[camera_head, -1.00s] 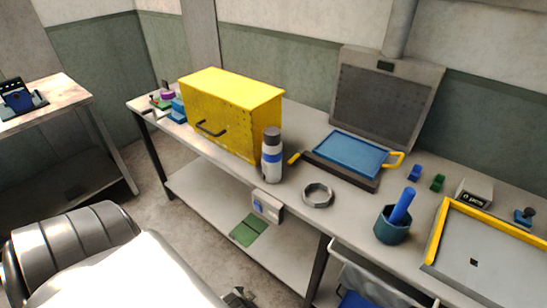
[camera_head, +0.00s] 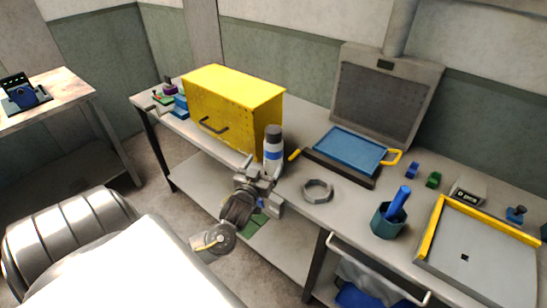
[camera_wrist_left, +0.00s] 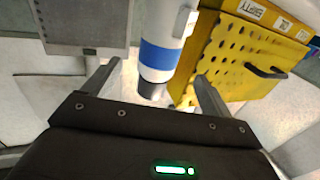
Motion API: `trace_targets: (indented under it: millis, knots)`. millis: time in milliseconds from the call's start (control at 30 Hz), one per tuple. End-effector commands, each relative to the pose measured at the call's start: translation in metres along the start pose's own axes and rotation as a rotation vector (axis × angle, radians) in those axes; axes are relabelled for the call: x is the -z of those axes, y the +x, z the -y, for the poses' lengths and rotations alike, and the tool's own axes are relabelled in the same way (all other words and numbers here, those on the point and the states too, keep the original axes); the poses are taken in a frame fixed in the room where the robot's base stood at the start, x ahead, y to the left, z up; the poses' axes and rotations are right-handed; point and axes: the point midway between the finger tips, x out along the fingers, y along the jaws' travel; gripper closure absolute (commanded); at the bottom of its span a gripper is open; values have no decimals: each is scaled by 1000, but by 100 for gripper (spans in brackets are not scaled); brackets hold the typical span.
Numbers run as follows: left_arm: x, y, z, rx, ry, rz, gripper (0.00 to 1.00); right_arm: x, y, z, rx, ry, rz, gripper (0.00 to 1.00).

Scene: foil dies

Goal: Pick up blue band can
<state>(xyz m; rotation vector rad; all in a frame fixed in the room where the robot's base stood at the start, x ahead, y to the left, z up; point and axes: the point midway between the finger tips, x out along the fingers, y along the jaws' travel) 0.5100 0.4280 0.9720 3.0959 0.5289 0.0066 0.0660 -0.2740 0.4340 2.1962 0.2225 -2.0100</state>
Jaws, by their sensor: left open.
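The blue band can (camera_head: 273,152) is a white cylinder with a blue band and a dark cap. It stands upright on the bench, at the right front corner of the yellow box. My left gripper (camera_head: 262,174) is in front of the can's lower part in the head view and hides its base. In the left wrist view the can (camera_wrist_left: 164,50) shows between the two open fingers of the left gripper (camera_wrist_left: 155,85), a little beyond their tips. I cannot tell whether a finger touches it. My right gripper is not in view.
The yellow box (camera_head: 235,105) with a dark handle stands close behind and left of the can. A metal ring (camera_head: 317,191), a blue-topped tray (camera_head: 348,151) and a teal cup (camera_head: 388,221) are to the right. Bare bench lies between can and ring.

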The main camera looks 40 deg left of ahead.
Motion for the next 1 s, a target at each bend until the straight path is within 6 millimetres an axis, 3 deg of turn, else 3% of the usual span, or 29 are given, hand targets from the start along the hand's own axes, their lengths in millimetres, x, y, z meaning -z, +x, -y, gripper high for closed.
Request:
trace_targets:
  millis: [300, 567, 1000]
  knots:
    - [1, 46, 0, 0, 3, 1, 15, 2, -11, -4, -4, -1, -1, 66]
    - [-1, 54, 0, -1, 2, 3, 15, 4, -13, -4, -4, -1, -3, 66]
    - [-5, 102, -1, -1, 3, 3, 15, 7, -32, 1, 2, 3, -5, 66]
